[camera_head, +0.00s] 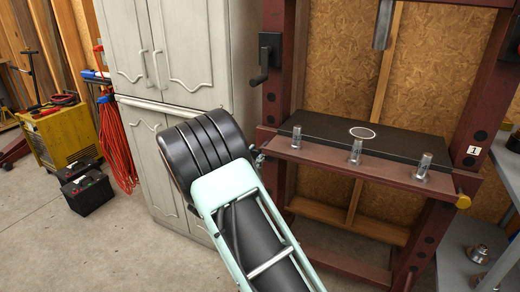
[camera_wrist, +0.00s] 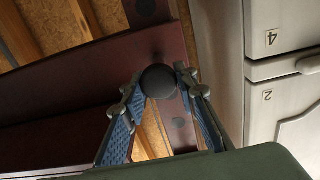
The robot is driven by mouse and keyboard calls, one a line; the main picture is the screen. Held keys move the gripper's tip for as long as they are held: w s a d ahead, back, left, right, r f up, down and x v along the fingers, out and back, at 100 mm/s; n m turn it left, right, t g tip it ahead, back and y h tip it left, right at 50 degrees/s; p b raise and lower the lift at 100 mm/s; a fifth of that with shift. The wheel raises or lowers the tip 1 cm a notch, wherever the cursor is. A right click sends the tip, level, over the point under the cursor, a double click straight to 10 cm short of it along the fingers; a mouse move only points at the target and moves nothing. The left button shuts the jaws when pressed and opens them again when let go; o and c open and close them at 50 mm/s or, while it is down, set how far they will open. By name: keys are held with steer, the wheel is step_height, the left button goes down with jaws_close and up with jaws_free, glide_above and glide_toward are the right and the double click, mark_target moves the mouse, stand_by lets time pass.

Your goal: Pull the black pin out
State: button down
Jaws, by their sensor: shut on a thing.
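The black pin (camera_wrist: 158,81) shows in the wrist view as a round dark knob end-on, against the dark red frame of a press. My gripper (camera_wrist: 160,90) has its two blue-padded fingers on either side of the knob, shut on it. In the head view my gripper (camera_head: 258,155) is small and partly hidden behind my arm, at the left post of the press (camera_head: 284,100). I cannot make out the pin there. How deep the pin sits in the frame is hidden.
The press bed carries a black plate (camera_head: 330,128) and several upright metal cylinders (camera_head: 355,152). A yellow-ended pin (camera_head: 463,201) sits at its right. A grey cabinet (camera_head: 150,50) stands close on the left. A metal shelf (camera_head: 470,240) is at the right.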

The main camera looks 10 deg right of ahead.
steer(key=v, duration=0.5)
steer(key=shift+s+a+p, duration=0.25)
steer(key=shift+s+p, duration=0.05)
steer(key=shift+p, duration=0.05)
steer(key=c, duration=1.5)
jaws_free()
steer(key=shift+c, duration=0.2)
steer(key=v, duration=1.2)
steer(key=shift+w, duration=0.1)
